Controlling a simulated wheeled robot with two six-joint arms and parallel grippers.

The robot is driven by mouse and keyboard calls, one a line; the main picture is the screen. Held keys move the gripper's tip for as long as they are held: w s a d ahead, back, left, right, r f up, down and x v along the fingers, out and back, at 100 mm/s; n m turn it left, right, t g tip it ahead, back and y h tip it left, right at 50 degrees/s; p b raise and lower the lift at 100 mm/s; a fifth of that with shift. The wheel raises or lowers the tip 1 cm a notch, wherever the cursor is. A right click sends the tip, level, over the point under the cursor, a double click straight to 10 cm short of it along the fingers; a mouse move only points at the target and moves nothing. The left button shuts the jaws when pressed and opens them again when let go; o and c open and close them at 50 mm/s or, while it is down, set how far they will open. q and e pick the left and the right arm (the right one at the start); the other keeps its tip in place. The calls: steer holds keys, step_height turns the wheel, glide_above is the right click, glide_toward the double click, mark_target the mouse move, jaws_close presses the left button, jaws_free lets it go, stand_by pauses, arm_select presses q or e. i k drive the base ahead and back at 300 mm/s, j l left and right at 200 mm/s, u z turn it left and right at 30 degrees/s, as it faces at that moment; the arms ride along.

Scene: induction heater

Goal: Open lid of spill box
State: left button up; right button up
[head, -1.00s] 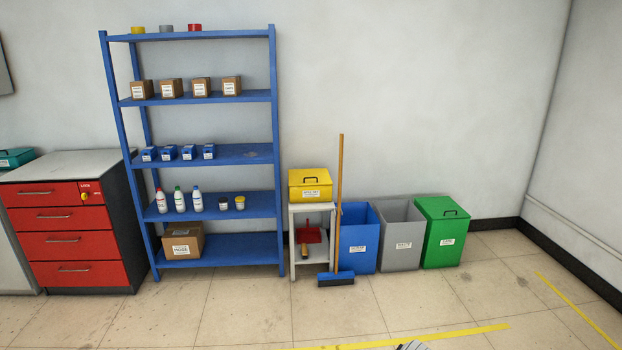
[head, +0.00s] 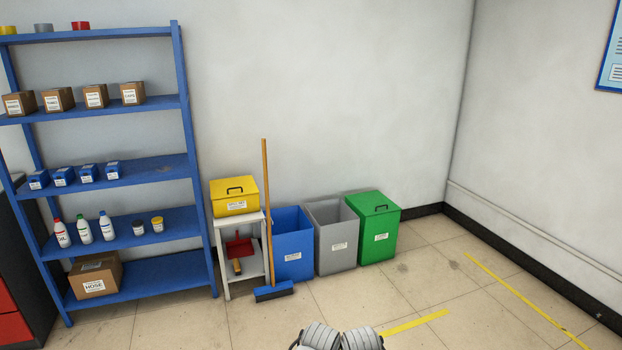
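The spill box is likely the yellow box (head: 235,204) with a white label, whose print is too small to read surely. It stands on a small white stand (head: 222,236) against the back wall. Grey rounded parts at the bottom edge of the head view seem to be mine. I cannot make out fingers of either gripper, and both are far from the box.
A broom (head: 266,210) leans upright just right of the yellow box. Blue (head: 293,243), grey (head: 336,237) and green (head: 379,228) bins stand to the right. A blue shelf (head: 188,150) with boxes and bottles stands left. The floor in front is clear, with yellow tape (head: 415,322).

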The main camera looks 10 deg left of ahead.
mark_target(243, 185)
steer(key=i+j+u, duration=0.3)
steer(key=i, duration=0.55)
steer(key=i+u, duration=0.35)
steer(key=i, duration=0.5)
steer(key=i+z, duration=0.1)
steer(key=i, duration=0.6)
steer(key=i+j+z, duration=0.1)
steer(key=i, duration=0.65)
steer(key=i+j+z, duration=0.1)
steer(key=i, duration=0.6)
steer(key=j, duration=0.1)
